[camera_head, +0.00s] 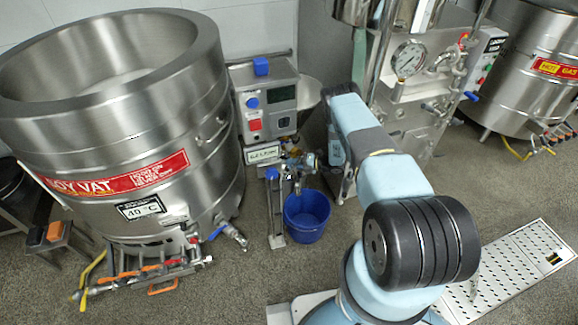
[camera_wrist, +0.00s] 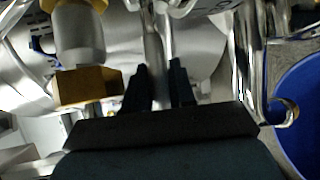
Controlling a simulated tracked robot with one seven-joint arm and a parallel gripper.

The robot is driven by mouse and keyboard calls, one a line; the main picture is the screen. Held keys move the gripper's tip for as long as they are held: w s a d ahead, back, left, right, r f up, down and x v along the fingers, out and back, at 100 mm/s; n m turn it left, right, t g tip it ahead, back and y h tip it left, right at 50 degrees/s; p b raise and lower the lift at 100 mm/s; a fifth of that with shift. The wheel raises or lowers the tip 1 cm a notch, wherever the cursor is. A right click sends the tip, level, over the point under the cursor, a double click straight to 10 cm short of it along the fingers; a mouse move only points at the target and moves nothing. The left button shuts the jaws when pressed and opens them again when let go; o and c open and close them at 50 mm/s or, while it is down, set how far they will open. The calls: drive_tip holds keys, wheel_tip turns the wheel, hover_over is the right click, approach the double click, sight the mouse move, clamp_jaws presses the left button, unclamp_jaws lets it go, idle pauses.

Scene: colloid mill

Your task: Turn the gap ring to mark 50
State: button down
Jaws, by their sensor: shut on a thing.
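In the wrist view, my gripper (camera_wrist: 160,75) has its two black fingers on either side of a slim metal bar (camera_wrist: 156,60), shut on it. The bar runs up to a wide, bright metal round part (camera_wrist: 205,62), which seems to be the gap ring. A dark character shows at the top edge, but I cannot read a mark number. In the head view, the mill (camera_head: 268,105) stands between the vat and my arm, with a control box, a screen and a red button. The ring and my fingertips are too small and partly hidden there.
A blue bucket (camera_head: 307,215) stands on the floor below the mill; its rim also shows in the wrist view (camera_wrist: 303,110). A brass fitting (camera_wrist: 88,88) is close left of my fingers. A curved metal pipe (camera_wrist: 283,110) is at right. A large steel vat (camera_head: 110,110) stands left.

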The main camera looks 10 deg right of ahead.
drive_tip(key=shift+s+d+f, duration=0.3)
drive_tip(key=shift+d+f, duration=0.05)
drive_tip(key=c, duration=1.3)
unclamp_jaws()
drive_tip(key=shift+o, duration=1.3)
drive_tip(key=shift+w+a+r, duration=0.1)
drive_tip(key=shift+w, duration=0.1)
drive_tip(key=shift+r, duration=0.15)
